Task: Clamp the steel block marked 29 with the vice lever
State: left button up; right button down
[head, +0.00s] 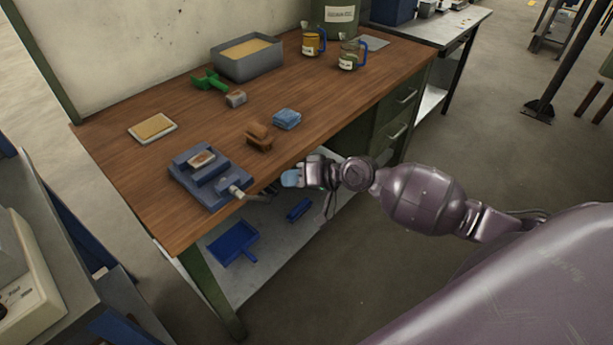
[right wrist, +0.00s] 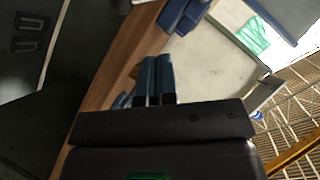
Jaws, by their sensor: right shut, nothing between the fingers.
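The blue vice (head: 190,182) sits at the front left of the wooden bench. A small block (head: 201,159) with a brownish top lies in it; I cannot read any number on it. The vice lever (head: 241,194) is a pale grey bar sticking out to the right over the bench's front edge. My right gripper (head: 270,188) is at the bench's front edge, just right of the lever's end; whether it touches the lever I cannot tell. Its blue fingers (right wrist: 157,80) are together and empty in the right wrist view. My left gripper is not in view.
A brown brush-like object (head: 259,138), a blue cloth (head: 287,119), a small grey block (head: 236,98), a green tool (head: 210,81) and a sponge tray (head: 153,128) lie behind. A grey bin (head: 247,65) and mugs stand farther back. A blue dustpan (head: 232,242) lies on the lower shelf.

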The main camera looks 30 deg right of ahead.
aim_at(257, 198)
jog(key=w+a+f, duration=0.2)
jog(key=a+f, duration=0.2)
jog(key=a, duration=0.1)
jog(key=shift+p, duration=0.3)
